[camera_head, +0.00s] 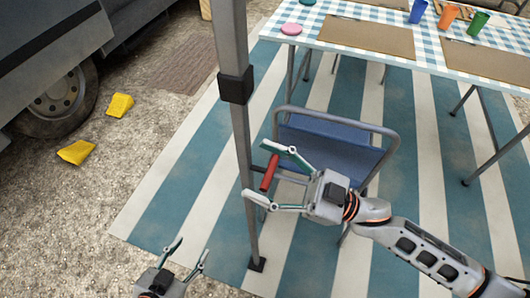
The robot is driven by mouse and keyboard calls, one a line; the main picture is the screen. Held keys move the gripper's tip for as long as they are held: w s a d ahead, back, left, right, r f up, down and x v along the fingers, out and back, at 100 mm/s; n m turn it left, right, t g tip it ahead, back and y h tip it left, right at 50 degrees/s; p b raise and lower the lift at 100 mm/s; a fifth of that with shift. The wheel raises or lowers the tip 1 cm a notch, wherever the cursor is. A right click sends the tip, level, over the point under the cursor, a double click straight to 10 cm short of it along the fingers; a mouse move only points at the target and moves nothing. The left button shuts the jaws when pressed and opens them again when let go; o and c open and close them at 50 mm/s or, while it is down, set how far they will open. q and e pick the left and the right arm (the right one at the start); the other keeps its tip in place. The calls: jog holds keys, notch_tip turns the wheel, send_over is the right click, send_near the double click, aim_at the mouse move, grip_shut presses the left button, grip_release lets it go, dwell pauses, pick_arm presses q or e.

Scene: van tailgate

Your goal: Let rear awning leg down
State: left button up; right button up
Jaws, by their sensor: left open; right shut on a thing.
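The grey awning leg (241,140) stands nearly upright in the head view, with a black collar (236,86) part way up. Its dark foot (256,264) is at the lower end, over the striped mat; I cannot tell whether it touches. A red handle (270,173) sits at the leg's right side. My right gripper (269,172) comes from the right, its fingers on either side of the red handle and shut on it. My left gripper (187,256) is open and empty at the bottom, left of the foot. The top of the leg is out of view.
A blue folding chair (330,145) stands just behind my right gripper. A table with a checked cloth (312,30) holds cups and mats at the back right. Yellow wheel chocks (77,152) lie by the van wheel (58,97). The striped mat (175,205) covers the ground.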

jog(key=shift+s, duration=0.1)
jog(key=o, duration=1.6)
jog(key=shift+d+f, duration=0.2)
jog(key=shift+d, duration=0.3)
jog(key=v, duration=1.1)
jog(key=shift+s+a, duration=0.1)
jog(key=shift+r, duration=0.1)
